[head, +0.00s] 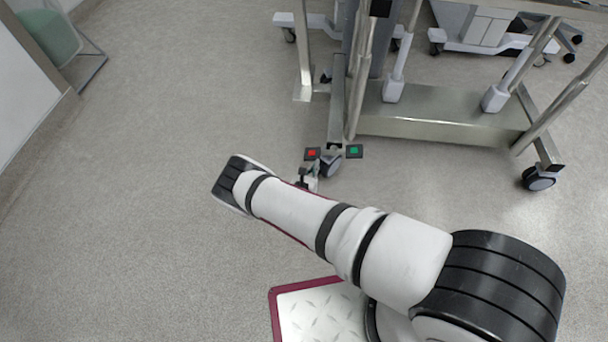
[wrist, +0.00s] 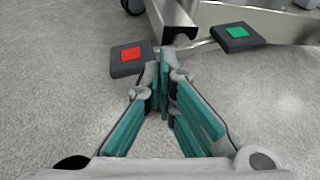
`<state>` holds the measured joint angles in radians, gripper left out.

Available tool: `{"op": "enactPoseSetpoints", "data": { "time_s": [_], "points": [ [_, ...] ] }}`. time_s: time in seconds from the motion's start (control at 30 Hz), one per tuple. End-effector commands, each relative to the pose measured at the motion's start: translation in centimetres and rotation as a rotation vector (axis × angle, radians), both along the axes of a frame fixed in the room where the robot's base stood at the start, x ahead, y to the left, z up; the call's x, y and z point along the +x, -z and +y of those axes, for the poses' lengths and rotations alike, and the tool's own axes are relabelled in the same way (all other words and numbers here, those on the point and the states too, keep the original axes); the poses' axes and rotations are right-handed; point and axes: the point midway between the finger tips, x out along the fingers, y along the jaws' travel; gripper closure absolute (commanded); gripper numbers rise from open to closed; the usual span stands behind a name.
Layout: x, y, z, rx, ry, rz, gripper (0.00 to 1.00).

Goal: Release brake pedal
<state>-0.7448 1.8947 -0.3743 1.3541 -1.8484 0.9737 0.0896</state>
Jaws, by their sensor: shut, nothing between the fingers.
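Two dark pedals flank a caster of the metal cart. The left pedal (head: 312,153) has a red square and the right pedal (head: 354,151) has a green square. In the wrist view the red-marked pedal (wrist: 131,59) is just left of my fingertips, and the green-marked pedal (wrist: 237,37) is farther off to the right. My gripper (wrist: 165,70) is shut and empty, its teal-lined fingers meeting at the tips. In the head view my arm hides most of the gripper. I cannot tell whether the fingertips touch the red-marked pedal.
The metal cart (head: 440,112) stands on casters (head: 330,163), with a low shelf and upright posts. Other wheeled equipment (head: 485,28) is behind it. A green chair (head: 48,38) is at the far left. The floor (head: 140,200) on the left is clear.

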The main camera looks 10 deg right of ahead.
Motion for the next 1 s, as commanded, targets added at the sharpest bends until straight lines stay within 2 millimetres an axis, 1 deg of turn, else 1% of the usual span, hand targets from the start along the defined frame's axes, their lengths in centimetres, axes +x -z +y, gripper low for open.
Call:
{"op": "enactPoseSetpoints", "data": {
  "time_s": [0.03,0.1,0.2,0.3,0.43,0.77,0.87,1.0],
  "points": [
    [-0.8,2.4,0.0,-0.022,-0.04,0.023,1.0],
    [-1.6,4.5,0.2,-0.044,-0.089,0.048,1.0],
    [-2.5,6.7,0.2,-0.067,-0.139,0.075,1.0],
    [-3.0,7.9,0.3,-0.081,-0.171,0.091,1.0],
    [-3.2,8.4,0.4,-0.086,-0.183,0.098,1.0],
    [-3.1,8.4,0.3,-0.086,-0.182,0.097,1.0],
    [-2.5,8.7,0.0,-0.085,-0.181,0.097,1.0],
    [-0.8,9.4,-0.7,-0.085,-0.18,0.095,1.0]
  ]
}}
